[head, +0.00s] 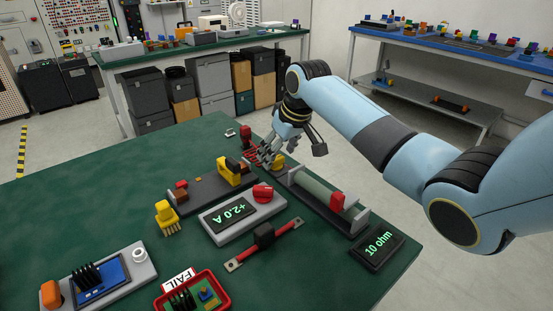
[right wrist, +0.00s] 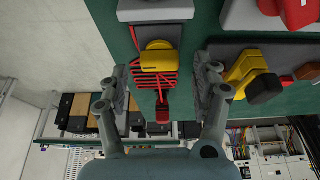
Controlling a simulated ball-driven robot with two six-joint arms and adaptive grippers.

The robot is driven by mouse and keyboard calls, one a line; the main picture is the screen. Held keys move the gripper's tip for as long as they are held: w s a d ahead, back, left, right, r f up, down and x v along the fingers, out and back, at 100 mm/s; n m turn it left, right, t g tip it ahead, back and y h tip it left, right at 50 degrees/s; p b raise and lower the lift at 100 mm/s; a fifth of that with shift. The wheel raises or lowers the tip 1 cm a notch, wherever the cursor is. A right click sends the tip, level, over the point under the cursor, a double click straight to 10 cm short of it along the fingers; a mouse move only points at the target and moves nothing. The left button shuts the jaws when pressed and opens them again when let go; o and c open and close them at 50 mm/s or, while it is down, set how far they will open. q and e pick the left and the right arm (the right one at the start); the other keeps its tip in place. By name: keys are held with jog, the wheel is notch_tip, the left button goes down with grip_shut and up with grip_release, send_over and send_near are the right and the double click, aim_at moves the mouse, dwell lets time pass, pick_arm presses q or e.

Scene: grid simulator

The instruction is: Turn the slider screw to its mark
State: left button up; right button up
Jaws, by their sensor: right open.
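The slider device, a long dark frame with a pale tube and a red slider block (head: 337,202), lies at the right of the green table. Its yellow screw knob (head: 278,160) is at the far end. My right gripper (head: 266,156) is over that far end. In the right wrist view the yellow knob (right wrist: 157,58) lies between the open fingers of my right gripper (right wrist: 165,82), with gaps on both sides. I cannot make out a mark. A display (head: 378,246) beside the device reads "10 ohm". My left gripper is out of view.
A current meter (head: 225,217) reading "+2.0 A" and a yellow-handled switch (head: 229,172) stand left of the slider device. Red leads and a red clip (right wrist: 163,112) lie close to the knob. A red FAIL tray (head: 222,287) is at the front.

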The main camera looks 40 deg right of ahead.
jog(key=shift+w+f, duration=0.2)
jog(key=shift+f, duration=0.35)
jog(key=shift+w+f, duration=0.2)
jog(key=shift+f, duration=0.1)
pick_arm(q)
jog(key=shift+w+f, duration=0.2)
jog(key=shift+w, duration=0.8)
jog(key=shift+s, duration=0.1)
pick_arm(e)
jog(key=shift+c, duration=0.5)
jog(key=c, duration=1.1)
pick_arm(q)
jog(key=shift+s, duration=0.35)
pick_arm(e)
jog(key=shift+o, duration=0.2)
